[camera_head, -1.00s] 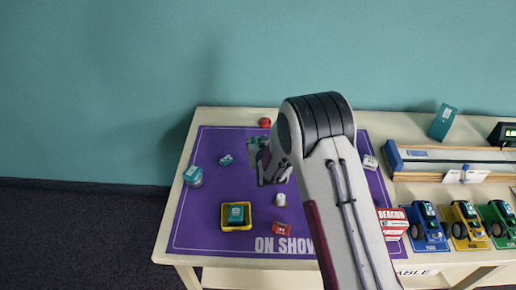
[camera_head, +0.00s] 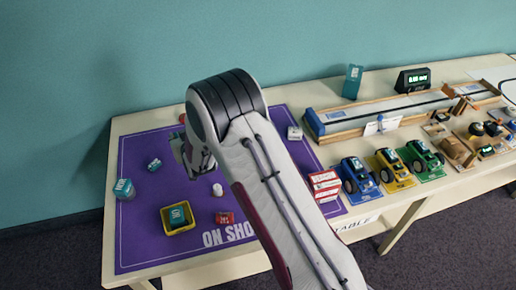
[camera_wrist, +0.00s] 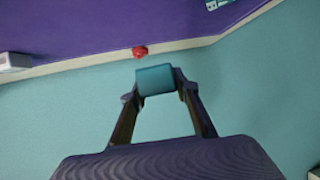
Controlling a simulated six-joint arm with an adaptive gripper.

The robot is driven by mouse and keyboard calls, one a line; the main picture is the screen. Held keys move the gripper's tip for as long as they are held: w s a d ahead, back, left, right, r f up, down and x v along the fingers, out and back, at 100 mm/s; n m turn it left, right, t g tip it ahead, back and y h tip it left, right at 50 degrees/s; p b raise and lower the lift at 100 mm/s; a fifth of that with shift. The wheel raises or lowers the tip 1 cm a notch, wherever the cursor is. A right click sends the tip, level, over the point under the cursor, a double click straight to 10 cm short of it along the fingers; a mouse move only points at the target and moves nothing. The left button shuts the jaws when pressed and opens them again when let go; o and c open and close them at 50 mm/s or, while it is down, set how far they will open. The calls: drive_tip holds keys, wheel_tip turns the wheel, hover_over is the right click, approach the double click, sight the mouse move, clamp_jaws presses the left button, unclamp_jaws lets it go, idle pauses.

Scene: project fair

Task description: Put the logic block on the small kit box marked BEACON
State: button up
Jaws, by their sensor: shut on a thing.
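My gripper (camera_wrist: 157,88) is shut on a plain teal block (camera_wrist: 155,79), held between both fingertips in the wrist view. I cannot read any marking on it. In the head view my gripper (camera_head: 190,158) is over the upper part of the purple mat, partly hidden by my arm; the held block cannot be made out there. The small red and white kit box (camera_head: 325,186), whose BEACON lettering shows in the earlier head frame, stands at the mat's right edge, right of my arm and well apart from my gripper.
The purple mat (camera_head: 140,225) holds a yellow tray (camera_head: 166,230) with a teal box (camera_head: 177,215), a teal can (camera_head: 124,189), a white piece (camera_head: 217,190) and a red piece (camera_head: 225,217). Blue (camera_head: 357,178), yellow (camera_head: 392,167) and green (camera_head: 424,157) model vehicles stand right of the kit box.

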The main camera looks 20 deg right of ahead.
drive_tip(key=shift+w+d+r, duration=0.2)
drive_tip(key=shift+d+r, duration=0.05)
drive_tip(key=shift+d, duration=0.15)
drive_tip(key=s+d+r+m+h, duration=0.2)
drive_tip(key=d+r+h, duration=0.1)
drive_tip(key=d, duration=0.5)
drive_tip(key=s+d+r+m+g+h, duration=0.1)
drive_tip(key=s+d+r+m+h, duration=0.15)
drive_tip(key=d, duration=0.55)
drive_tip(key=s+d+r+m+h, duration=0.1)
drive_tip(key=d+r+m+h, duration=0.2)
drive_tip(key=d, duration=0.4)
drive_tip(key=s+d+m+g+h, duration=0.3)
drive_tip(key=s+d, duration=0.5)
drive_tip(key=s, duration=0.3)
drive_tip(key=s+d+m+g+h, duration=0.3)
drive_tip(key=s+d+m+g, duration=0.1)
drive_tip(key=s+d, duration=0.5)
drive_tip(key=s+m, duration=0.1)
drive_tip(key=s, duration=0.1)
drive_tip(key=shift+s+r, duration=0.15)
drive_tip(key=shift+s, duration=0.2)
drive_tip(key=shift+a+m, duration=0.1)
drive_tip(key=shift+m, duration=0.15)
hover_over(326, 178)
drive_tip(key=shift+f, duration=2.95)
